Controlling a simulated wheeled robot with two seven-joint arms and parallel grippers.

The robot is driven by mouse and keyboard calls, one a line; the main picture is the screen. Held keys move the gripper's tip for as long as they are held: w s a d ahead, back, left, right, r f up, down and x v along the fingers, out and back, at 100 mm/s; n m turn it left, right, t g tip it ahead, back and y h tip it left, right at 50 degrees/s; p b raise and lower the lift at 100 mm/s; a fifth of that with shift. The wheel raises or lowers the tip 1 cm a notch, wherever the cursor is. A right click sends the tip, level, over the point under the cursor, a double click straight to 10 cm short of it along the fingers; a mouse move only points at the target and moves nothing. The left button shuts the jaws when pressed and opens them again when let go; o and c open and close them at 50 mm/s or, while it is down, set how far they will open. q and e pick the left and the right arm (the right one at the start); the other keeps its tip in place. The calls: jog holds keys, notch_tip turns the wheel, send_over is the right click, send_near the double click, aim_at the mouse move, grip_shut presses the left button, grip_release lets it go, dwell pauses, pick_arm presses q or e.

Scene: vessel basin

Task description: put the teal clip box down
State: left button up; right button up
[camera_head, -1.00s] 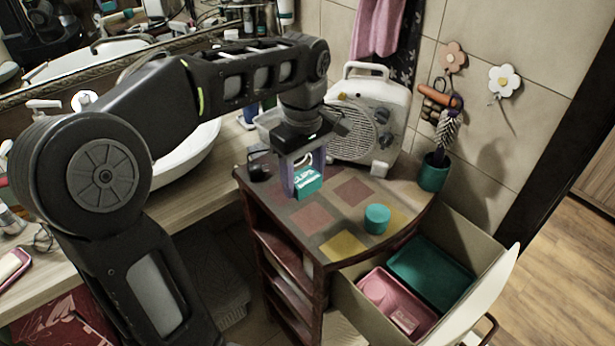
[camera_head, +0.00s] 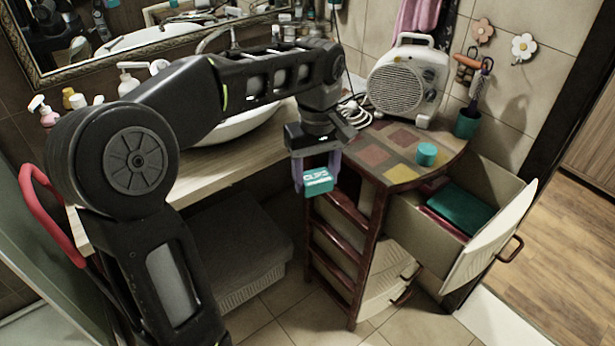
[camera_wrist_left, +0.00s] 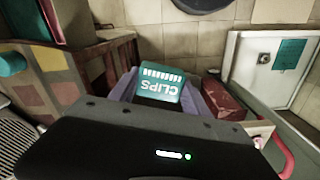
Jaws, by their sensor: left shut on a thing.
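The teal clip box (camera_head: 318,181) with white "CLIPS" lettering hangs between the purple fingers of my left gripper (camera_head: 317,172). The gripper is shut on it. In the head view, the box is in front of the left edge of the small corner cabinet (camera_head: 395,180), clear of its patterned top. In the left wrist view the clip box (camera_wrist_left: 160,84) shows its lettered face between the fingers. My right gripper is in neither view.
A teal round container (camera_head: 427,154) and a white fan heater (camera_head: 408,80) stand on the cabinet top. An open drawer (camera_head: 430,228) holds a teal tray (camera_head: 460,213). A grey lidded basket (camera_head: 235,250) stands below.

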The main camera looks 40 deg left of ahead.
pick_arm(q)
jog(key=w+d+f+m, duration=0.7)
jog(key=d+f+m, duration=0.4)
jog(key=d+f, duration=0.1)
jog(key=shift+w+f, duration=0.25)
jog(key=shift+w, duration=0.1)
